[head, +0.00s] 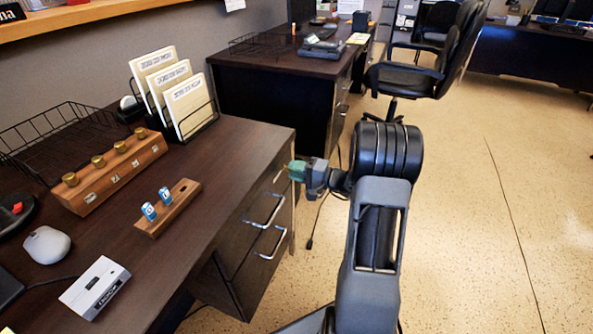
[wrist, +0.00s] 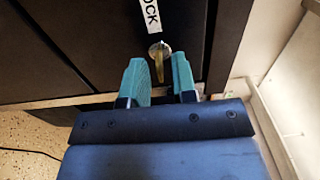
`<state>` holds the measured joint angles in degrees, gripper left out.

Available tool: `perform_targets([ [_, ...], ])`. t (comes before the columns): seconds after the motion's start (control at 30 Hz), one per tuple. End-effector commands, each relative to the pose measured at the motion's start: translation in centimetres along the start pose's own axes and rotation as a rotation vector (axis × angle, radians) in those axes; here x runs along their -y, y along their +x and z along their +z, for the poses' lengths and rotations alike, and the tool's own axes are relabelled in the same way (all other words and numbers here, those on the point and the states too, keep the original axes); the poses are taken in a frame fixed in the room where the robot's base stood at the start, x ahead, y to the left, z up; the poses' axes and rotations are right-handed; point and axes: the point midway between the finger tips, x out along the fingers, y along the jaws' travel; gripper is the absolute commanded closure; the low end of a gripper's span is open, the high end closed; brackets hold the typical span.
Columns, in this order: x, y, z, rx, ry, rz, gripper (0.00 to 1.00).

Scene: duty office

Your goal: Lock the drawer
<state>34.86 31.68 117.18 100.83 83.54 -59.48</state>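The desk's drawer front (head: 250,222) is dark with silver handles, and it looks closed. In the wrist view a round metal lock (wrist: 154,47) sits on the dark front (wrist: 100,35), below a white label (wrist: 150,16) reading "OCK", its first part cut off. A brass-coloured key (wrist: 160,69) points down from the lock. My gripper (wrist: 160,80) is open, with one teal finger on each side of the key. A gap shows on both sides, and contact cannot be made out. In the head view my gripper (head: 295,170) is at the far upper corner of the drawer front and hides the lock.
The desktop (head: 225,165) holds a file rack (head: 185,105), a wooden block with brass knobs (head: 108,170), a small wooden stand with blue tags (head: 168,207), a mouse (head: 47,245) and a white box (head: 95,287). A chair (head: 420,75) stands behind. The floor (head: 490,230) at right is clear.

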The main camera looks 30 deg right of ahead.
Motion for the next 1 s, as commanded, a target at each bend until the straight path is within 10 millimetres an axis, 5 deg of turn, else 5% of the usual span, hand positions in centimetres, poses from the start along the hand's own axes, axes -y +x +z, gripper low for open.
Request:
perform_targets([
  [0.27,-0.02,-0.02,0.01,0.000,0.000,0.000,1.00],
  [0.67,0.02,-0.02,0.00,0.000,0.018,0.000,1.00],
  [1.0,0.21,-0.02,-0.01,0.000,0.220,0.001,1.00],
])
